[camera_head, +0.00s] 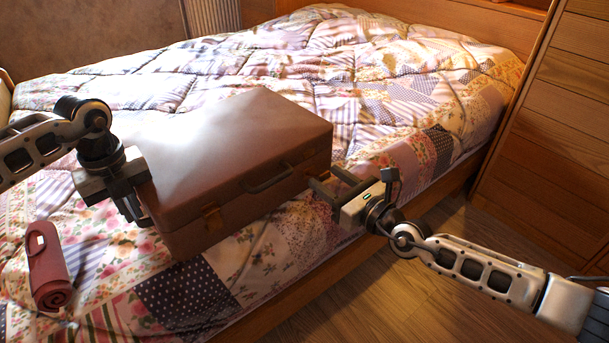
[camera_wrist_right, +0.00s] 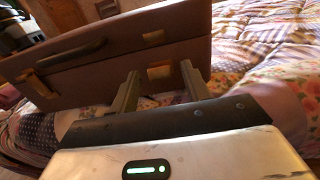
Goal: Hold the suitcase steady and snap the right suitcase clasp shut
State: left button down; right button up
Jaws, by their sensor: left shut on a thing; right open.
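The brown suitcase (camera_head: 235,150) lies flat on the bed with its lid down. Its handle (camera_head: 268,180) and left clasp (camera_head: 211,218) are on the front side. My left gripper (camera_head: 138,212) is shut on the suitcase's left side; its fingertips are partly hidden. My right gripper (camera_head: 322,176) is open and empty by the front right corner. In the right wrist view, the right clasp's lower brass part (camera_wrist_right: 160,72) shows between the fingertips, below the seam. A brass plate (camera_wrist_right: 153,37) sits above it on the lid. I cannot tell whether the fingers touch the suitcase.
A rolled dark red cloth (camera_head: 48,268) lies on the bed left of the suitcase. The patchwork quilt (camera_head: 350,60) is clear behind it. The wooden bed edge (camera_head: 300,300) runs along the front. A wooden cabinet (camera_head: 555,125) stands at the right, with bare floor before it.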

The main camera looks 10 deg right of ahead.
jog(key=shift+x, duration=1)
jog(key=c, duration=1)
jog(key=shift+s+a+r+g+y, duration=0.1)
jog(key=shift+a+r+g+y, duration=0.15)
jog(key=shift+a, duration=0.2)
jog(key=shift+s+a+r+g+y, duration=0.15)
jog(key=shift+a+r, duration=0.15)
jog(key=shift+a, duration=0.2)
jog(key=shift+w+d+g+h, duration=0.35)
jog(key=shift+d+g+h, duration=0.15)
jog(key=shift+h, duration=0.3)
jog(key=shift+w+r+g+h, duration=0.1)
jog(key=shift+r+g+h, duration=0.15)
jog(key=shift+g, duration=0.3)
jog(key=shift+w+r+g+h, duration=0.15)
jog(key=shift+g+h, duration=0.2)
jog(key=shift+g, duration=0.2)
